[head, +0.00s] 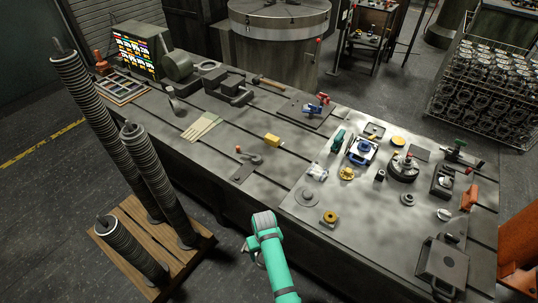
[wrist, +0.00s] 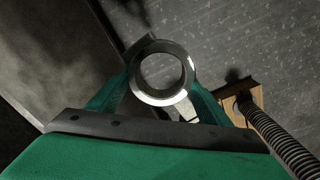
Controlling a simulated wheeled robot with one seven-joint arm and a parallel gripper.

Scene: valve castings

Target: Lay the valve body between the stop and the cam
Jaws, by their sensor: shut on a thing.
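My gripper (wrist: 160,88) shows in the wrist view with its green fingers on either side of the valve body (wrist: 162,98), a bare metal casting with a round open bore facing the camera. It is shut on it. In the head view my gripper (head: 252,252) hangs in front of the bench's front edge, over the floor; the casting is small and mostly hidden there. A dark plate with an orange-knobbed lever (head: 249,158) lies near the bench's front edge, beyond the gripper; it looks like the cam fixture. I cannot make out the stop separately.
The long steel bench (head: 225,142) has clear room around the lever plate. A yellow block (head: 272,141) lies close to it. Several small fixtures and parts crowd the bench's right half. A wooden pallet (head: 195,253) with tall ribbed columns stands on the floor left of my arm.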

